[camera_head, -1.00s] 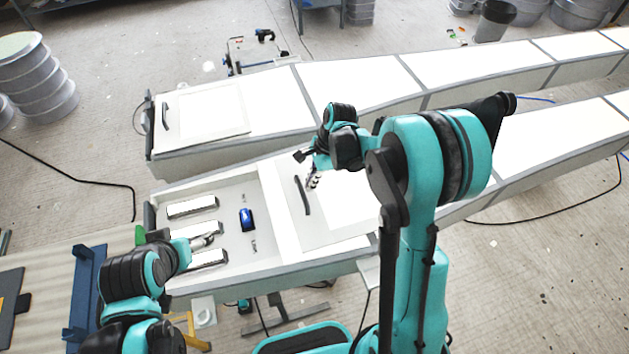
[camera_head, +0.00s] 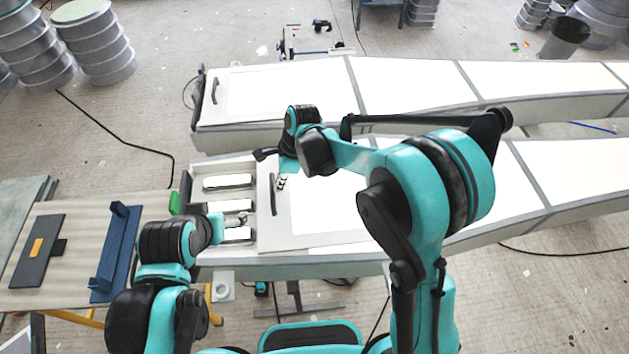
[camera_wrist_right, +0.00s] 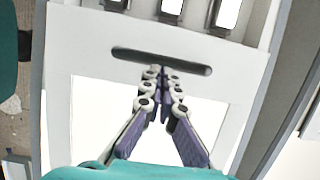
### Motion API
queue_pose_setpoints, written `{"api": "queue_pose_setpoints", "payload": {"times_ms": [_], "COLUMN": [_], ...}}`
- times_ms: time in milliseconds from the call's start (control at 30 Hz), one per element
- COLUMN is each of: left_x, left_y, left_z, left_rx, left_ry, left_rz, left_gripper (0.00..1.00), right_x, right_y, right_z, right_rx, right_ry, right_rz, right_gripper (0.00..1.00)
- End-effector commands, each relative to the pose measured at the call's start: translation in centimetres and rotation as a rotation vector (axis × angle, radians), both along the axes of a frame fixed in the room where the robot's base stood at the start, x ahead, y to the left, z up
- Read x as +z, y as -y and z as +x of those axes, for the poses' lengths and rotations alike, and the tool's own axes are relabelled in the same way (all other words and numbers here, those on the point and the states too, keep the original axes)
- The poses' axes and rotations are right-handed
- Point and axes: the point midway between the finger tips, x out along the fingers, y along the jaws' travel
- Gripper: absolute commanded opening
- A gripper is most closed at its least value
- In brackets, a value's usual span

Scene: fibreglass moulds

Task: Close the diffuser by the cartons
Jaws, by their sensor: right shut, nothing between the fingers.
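The nearer long white light box has a sliding white diffuser panel (camera_head: 318,206) with a dark bar handle (camera_head: 273,195). The panel partly covers the box's left end; an open bay with white lamp bars (camera_head: 228,182) shows left of it. In the right wrist view the handle (camera_wrist_right: 160,60) lies across the panel, with lamp bars beyond its edge. My right gripper (camera_head: 281,183) is shut and empty, its fingertips (camera_wrist_right: 163,72) at the handle's near side; contact is unclear. My left gripper (camera_head: 240,219) is over the open bay, too small to read. No cartons are recognisable.
A second light box (camera_head: 420,85) lies behind, its panel covering its left end. A table (camera_head: 75,265) with a blue bracket (camera_head: 116,252) and a dark plate (camera_head: 38,250) stands at left. Round drums (camera_head: 95,45) stand at the back left.

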Motion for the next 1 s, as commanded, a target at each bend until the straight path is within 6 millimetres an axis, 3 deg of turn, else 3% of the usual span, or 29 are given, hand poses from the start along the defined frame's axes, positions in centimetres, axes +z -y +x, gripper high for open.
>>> {"api": "queue_pose_setpoints", "payload": {"times_ms": [33, 200, 500, 700, 1000], "left_x": [-0.3, -0.7, -1.0, -1.1, -1.1], "left_y": [0.0, 0.0, 0.0, 0.0, 0.0], "left_z": [0.0, 0.0, 0.0, 0.0, 0.0], "left_rx": [0.000, 0.000, 0.000, 0.000, 0.000], "left_ry": [0.000, 0.000, 0.000, 0.000, 0.000], "left_rz": [0.000, 0.000, 0.000, 0.000, 0.000], "left_gripper": [0.80, 0.80, 0.80, 0.80, 0.80], "right_x": [-0.1, -0.1, 0.0, 0.0, 0.0], "right_y": [-2.1, -8.1, -16.4, -19.6, -21.1], "right_z": [-0.1, -0.3, -0.6, -0.6, -0.7], "right_rx": [0.008, 0.007, 0.004, 0.002, -0.001], "right_ry": [0.000, 0.000, 0.001, 0.001, 0.001], "right_rz": [0.001, 0.002, 0.001, 0.001, 0.002], "right_gripper": [0.00, 0.00, 0.00, 0.00, 0.00]}}
